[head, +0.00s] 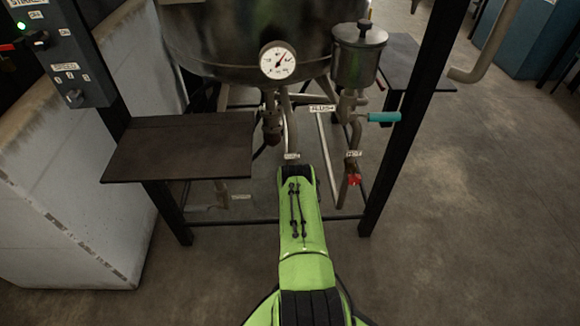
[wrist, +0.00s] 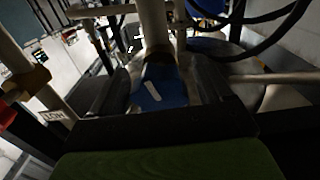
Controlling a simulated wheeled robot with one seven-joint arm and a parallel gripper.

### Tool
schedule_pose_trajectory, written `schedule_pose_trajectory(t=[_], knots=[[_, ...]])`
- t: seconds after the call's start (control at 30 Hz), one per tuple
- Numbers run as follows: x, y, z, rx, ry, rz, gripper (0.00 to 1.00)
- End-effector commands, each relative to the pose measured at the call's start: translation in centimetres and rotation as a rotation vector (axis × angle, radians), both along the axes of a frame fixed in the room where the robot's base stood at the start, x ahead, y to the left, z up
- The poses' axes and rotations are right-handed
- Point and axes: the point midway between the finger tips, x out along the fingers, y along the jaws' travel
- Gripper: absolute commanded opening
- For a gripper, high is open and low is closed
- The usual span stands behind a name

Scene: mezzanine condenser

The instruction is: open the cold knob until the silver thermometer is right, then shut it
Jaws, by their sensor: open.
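The blue knob (wrist: 163,88), with a pale mark on its face, shows in the wrist view at the lower end of a pale pipe. My gripper (wrist: 160,76) is open, with one dark finger on each side of the knob. I cannot tell whether either finger touches it. In the head view my green arm reaches forward and hides the knob and the gripper. A round thermometer dial (head: 277,61) with a white face and metal rim is on the front of the tank. Its dark needle points up and right; the scale is too small to read.
A red knob (head: 354,179) hangs on the pipe right of my arm. A teal handle (head: 384,117) sticks out above it, near a black frame post (head: 405,115). A dark shelf (head: 180,148) is at left, below a switch panel (head: 66,50). Front floor is clear.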

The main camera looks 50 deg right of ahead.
Motion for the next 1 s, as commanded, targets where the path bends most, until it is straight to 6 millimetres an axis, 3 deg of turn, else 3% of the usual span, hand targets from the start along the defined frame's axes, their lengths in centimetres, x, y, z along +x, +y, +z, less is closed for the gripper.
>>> schedule_pose_trajectory(t=[0.33, 0.7, 1.0], knots=[[-0.23, 0.09, -0.01, 0.001, 0.001, -0.001, 0.79], [-0.21, 0.09, -0.01, -0.001, 0.001, -0.001, 0.25], [-0.2, 0.09, 0.02, -0.007, 0.008, -0.001, 0.25]])
